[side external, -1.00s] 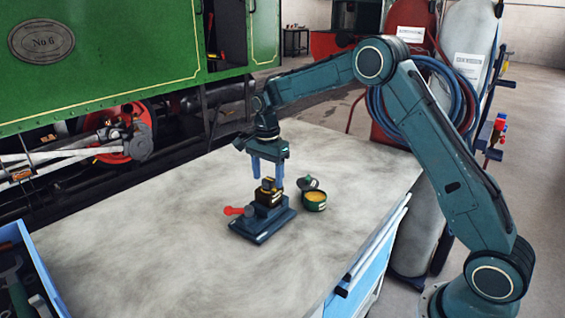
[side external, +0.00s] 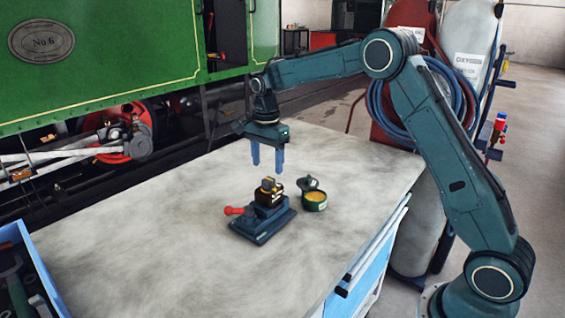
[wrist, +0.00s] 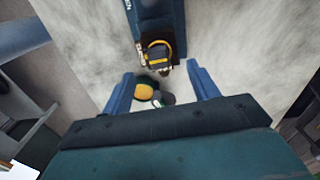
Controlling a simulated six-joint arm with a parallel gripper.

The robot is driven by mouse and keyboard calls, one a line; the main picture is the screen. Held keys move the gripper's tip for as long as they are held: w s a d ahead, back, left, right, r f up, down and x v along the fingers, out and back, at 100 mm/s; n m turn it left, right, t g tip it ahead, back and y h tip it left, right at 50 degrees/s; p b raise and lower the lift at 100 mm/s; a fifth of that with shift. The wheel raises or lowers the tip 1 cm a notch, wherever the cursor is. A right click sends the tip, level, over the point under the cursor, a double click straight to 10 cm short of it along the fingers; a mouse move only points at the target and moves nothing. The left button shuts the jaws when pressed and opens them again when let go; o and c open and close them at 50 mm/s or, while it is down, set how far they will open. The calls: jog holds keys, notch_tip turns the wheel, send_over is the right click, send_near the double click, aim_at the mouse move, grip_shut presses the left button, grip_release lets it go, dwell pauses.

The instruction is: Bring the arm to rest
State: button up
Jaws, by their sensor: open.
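My gripper (side external: 267,157) hangs over the workbench, open and empty, with its fingers pointing down. It is above and apart from a dark blue vise (side external: 262,224) that has a red handle. A dark block with a yellow top (side external: 268,190) sits in the vise. In the wrist view my gripper (wrist: 156,92) shows its two blue fingers spread, with nothing held between them. The vise (wrist: 157,14) and the yellow-and-black block (wrist: 158,55) lie ahead of the fingers in that view.
A small open green tin with yellow contents (side external: 314,200) stands right of the vise, a lid or cap (side external: 308,184) beside it. A blue tool tray (side external: 35,270) is at the front left. Gas cylinders with hoses (side external: 465,60) stand behind my arm. Much of the benchtop (side external: 150,240) is clear.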

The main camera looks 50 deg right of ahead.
jog(key=shift+r, duration=0.1)
jog(key=s+a+r+n+t, duration=0.2)
jog(key=s+r+n, duration=0.2)
jog(key=s+r, duration=0.4)
jog(key=s+a+r+n+t, duration=0.1)
jog(key=s+a+r+n, duration=0.1)
jog(key=s+r+n, duration=0.6)
jog(key=s+a+f+n+t, duration=0.1)
jog(key=s+f+n, duration=0.1)
jog(key=s, duration=0.8)
jog(key=s+a+f+n+t, duration=0.1)
jog(key=s+f+n, duration=0.2)
jog(key=s, duration=0.7)
jog(key=shift+a+f+t, duration=0.15)
jog(key=shift+a+t, duration=0.1)
jog(key=shift+t, duration=0.05)
